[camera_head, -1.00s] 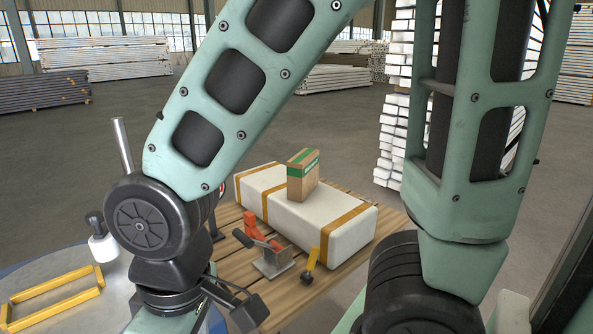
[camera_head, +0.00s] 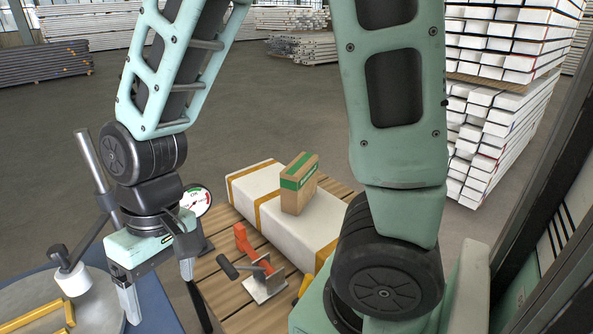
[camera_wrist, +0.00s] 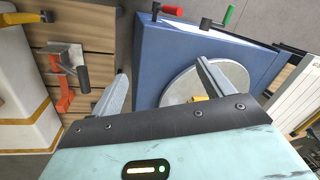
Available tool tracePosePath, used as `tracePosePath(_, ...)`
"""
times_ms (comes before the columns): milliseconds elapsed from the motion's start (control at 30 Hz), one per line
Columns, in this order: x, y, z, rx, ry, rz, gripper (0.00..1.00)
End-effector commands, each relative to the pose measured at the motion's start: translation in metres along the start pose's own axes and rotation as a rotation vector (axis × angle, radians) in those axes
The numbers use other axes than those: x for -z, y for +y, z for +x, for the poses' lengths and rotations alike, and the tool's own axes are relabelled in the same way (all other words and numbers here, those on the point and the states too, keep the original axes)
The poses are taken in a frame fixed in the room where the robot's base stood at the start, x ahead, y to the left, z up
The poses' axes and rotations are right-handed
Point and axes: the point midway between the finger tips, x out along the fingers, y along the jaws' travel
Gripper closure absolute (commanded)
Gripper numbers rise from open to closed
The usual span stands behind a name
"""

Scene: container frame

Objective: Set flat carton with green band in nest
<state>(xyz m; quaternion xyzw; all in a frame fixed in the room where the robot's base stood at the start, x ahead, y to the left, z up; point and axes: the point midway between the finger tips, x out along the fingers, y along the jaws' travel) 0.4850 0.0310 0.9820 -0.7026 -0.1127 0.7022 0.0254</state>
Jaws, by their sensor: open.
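A brown carton with a green band (camera_head: 299,184) stands upright on the white strapped block in the head view. I cannot make it out surely in the wrist view. A yellow frame (camera_head: 42,319), which looks like the nest, lies on the round grey plate at the lower left, partly cut off by the picture edge. A bit of yellow on the plate also shows in the wrist view, mostly hidden behind a finger. My gripper (camera_head: 158,283) is open and empty, fingers pointing down near the plate's right edge, left of and apart from the carton. It also shows in the wrist view (camera_wrist: 167,88).
The white block (camera_head: 270,208) with tan straps rests on a wooden slatted pallet (camera_head: 225,291). A red-handled clamp (camera_head: 243,240) stands in front of it. A round dial (camera_head: 197,199) stands behind my gripper. A grey post (camera_head: 90,160) rises beside the plate. White stacks stand at right.

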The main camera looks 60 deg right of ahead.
Motion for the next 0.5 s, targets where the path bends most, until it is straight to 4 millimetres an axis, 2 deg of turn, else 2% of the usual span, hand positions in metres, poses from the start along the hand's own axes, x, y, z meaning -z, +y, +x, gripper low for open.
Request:
tracePosePath(33, 0.008, 0.006, -0.011, 0.005, 0.005, 0.053, 0.20)
tracePosePath(167, 0.029, 0.028, -0.023, 0.016, 0.027, 0.193, 0.20)
tracePosePath(267, 0.047, 0.051, -0.035, 0.020, 0.051, 0.326, 0.20)
tracePosePath(367, 0.066, 0.088, -0.052, 0.012, 0.084, 0.498, 0.20)
tracePosePath(467, 0.081, 0.143, -0.073, -0.017, 0.130, 0.716, 0.20)
tracePosePath(500, 0.085, 0.170, -0.082, -0.037, 0.153, 0.809, 0.20)
